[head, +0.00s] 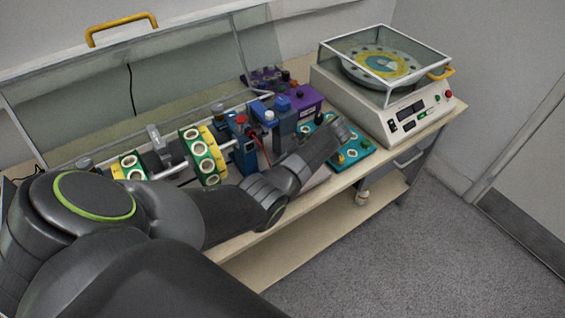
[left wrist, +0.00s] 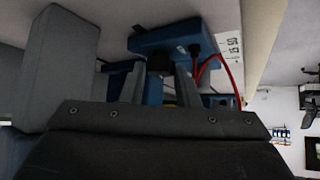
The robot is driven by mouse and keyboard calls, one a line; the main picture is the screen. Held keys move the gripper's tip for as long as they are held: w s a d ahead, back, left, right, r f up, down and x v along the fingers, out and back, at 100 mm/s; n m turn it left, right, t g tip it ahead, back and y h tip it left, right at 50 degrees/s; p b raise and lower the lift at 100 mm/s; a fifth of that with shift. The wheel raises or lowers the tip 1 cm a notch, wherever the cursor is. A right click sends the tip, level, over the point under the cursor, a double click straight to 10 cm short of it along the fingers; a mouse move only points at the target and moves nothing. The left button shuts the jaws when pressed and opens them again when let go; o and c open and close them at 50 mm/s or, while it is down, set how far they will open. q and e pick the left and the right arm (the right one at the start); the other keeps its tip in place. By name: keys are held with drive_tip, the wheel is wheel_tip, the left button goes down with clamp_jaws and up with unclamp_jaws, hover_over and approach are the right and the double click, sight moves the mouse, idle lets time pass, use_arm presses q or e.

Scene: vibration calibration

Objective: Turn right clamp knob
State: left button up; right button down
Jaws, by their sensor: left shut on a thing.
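My left arm reaches in from the left over the bench in the head view. Its fingers are hidden there behind its own dark wrist link. In the left wrist view my left gripper (left wrist: 159,88) points at blue clamp hardware, with one finger on each side of a small dark knob-like part. The gripper is shut on this part, mostly hidden, which looks like the right clamp knob. A blue block (left wrist: 165,39) with a red cable lies just beyond. In the head view, blue clamp posts (head: 285,122) stand beside my wrist. My right gripper is not in view.
A purple box (head: 304,100) stands behind. A teal board (head: 356,152) is at the bench's front edge. A white machine with a clear cover (head: 400,120) stands at the right end. The floor in front is clear.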

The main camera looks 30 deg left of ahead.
use_arm(q)
drive_tip(key=shift+a+n+g+h, duration=0.1)
drive_tip(key=shift+n+g+h, duration=0.2)
drive_tip(key=shift+n, duration=0.2)
idle(0.3)
drive_tip(key=o, duration=1)
drive_tip(key=shift+w, duration=0.1)
drive_tip(key=b+v, duration=0.2)
drive_tip(key=v, duration=1.5)
drive_tip(key=shift+w, duration=0.15)
